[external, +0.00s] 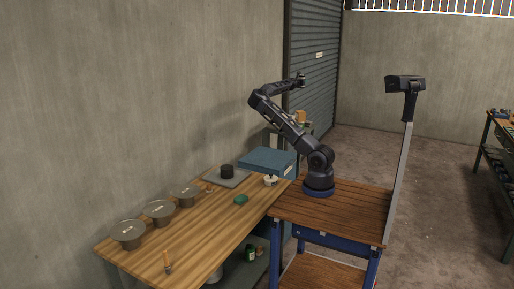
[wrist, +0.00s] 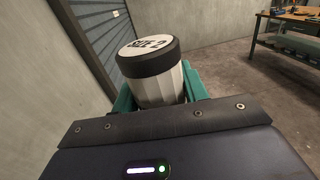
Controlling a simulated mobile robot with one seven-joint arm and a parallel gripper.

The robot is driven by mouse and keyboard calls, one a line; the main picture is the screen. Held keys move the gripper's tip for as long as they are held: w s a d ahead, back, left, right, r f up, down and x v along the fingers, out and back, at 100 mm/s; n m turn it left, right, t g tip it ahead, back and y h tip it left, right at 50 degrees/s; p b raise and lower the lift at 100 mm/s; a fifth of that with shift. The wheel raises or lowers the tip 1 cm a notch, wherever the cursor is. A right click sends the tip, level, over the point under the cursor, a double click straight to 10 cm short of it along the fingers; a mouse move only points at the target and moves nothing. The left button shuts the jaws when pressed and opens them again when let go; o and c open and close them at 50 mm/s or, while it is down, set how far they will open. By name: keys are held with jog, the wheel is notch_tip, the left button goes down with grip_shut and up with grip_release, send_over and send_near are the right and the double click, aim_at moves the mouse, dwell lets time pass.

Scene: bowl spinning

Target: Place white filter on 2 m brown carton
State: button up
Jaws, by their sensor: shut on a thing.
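My gripper (wrist: 160,92) is shut on a white ribbed filter (wrist: 162,88) with a black collar and a white top that reads "SIZE 2". The teal fingers sit on both sides of the filter. In the external view my gripper (external: 301,79) is raised well above the benches, in front of the grey shutter, and the filter is too small to make out there. A small tan-brown thing (external: 300,117) shows behind my arm, partly hidden; I cannot tell whether it is the brown carton. No carton shows clearly in either view.
The wooden bench (external: 205,245) holds several grey lidded pots (external: 159,210), a dark round piece on a grey plate (external: 212,176), a blue case (external: 267,161), a green block (external: 241,199) and a small white piece (external: 270,181). Another bench (external: 502,132) stands at right.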

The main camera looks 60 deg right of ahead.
jog(key=shift+s+d+f, duration=0.1)
jog(key=shift+s+f, duration=0.05)
jog(key=shift+f, duration=0.25)
notch_tip(320, 180, down, 19)
dwell(0.5)
jog(key=o, duration=1)
jog(key=shift+f, duration=0.15)
jog(key=shift+o, duration=0.2)
